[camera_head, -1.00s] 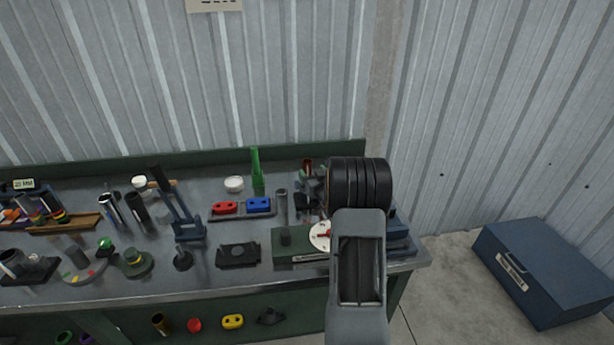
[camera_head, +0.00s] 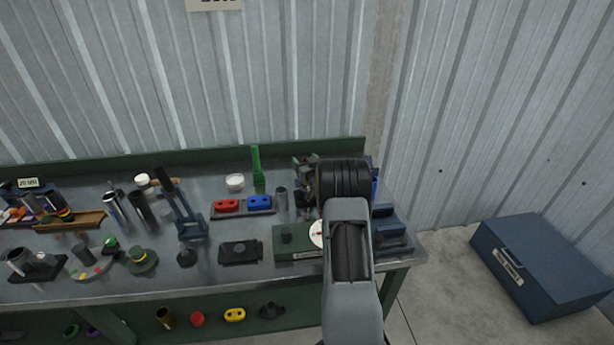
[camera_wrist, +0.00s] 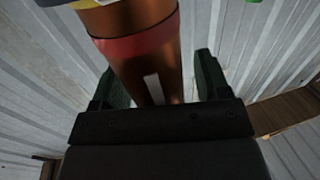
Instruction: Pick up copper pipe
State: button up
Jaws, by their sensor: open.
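The copper pipe (camera_wrist: 150,62) shows large in the wrist view, with a red band around it and a white mark on its side. Its top runs out of the picture, where part of a yellow and grey band shows. My gripper (camera_wrist: 161,75) is open, with one dark green finger on each side of the pipe. A gap shows between the right finger and the pipe; the left finger is very near it, and I cannot tell whether they touch. In the head view the pipe and my fingertips are hidden behind my arm.
In the head view the workbench (camera_head: 95,285) holds a red block (camera_head: 227,205), a blue block (camera_head: 259,203), a green upright tool (camera_head: 257,165) and a dark green box (camera_head: 287,243) close to my arm. A blue toolbox (camera_head: 545,265) stands on the floor at right. The corrugated wall is close behind.

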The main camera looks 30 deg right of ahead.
jog(key=shift+c, duration=0.4)
jog(key=c, duration=1.2)
grip_shut()
jog(key=shift+r, duration=0.15)
